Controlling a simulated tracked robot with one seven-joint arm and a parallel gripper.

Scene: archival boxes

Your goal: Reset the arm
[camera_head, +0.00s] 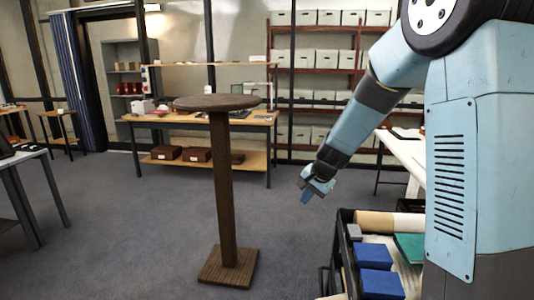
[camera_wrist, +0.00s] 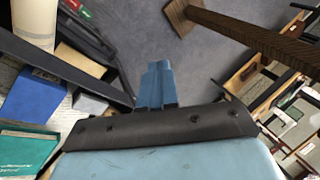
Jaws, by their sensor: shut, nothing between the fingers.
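My arm reaches out from the right side in the head view, bent at the elbow and slanting down to the left. My gripper (camera_head: 308,194) hangs at its end, pointing down over the floor, just left of and above the black cart. In the wrist view my gripper (camera_wrist: 157,70) shows blue fingers pressed together, with nothing between them. The gripper touches nothing that I can see.
A round wooden pedestal table (camera_head: 227,195) stands left of my gripper. A black cart (camera_head: 342,240) below holds blue boxes (camera_head: 377,256), a green item (camera_head: 410,246) and a tan roll (camera_head: 373,222). Shelves with white boxes (camera_head: 320,60) line the back. Grey floor is open at left.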

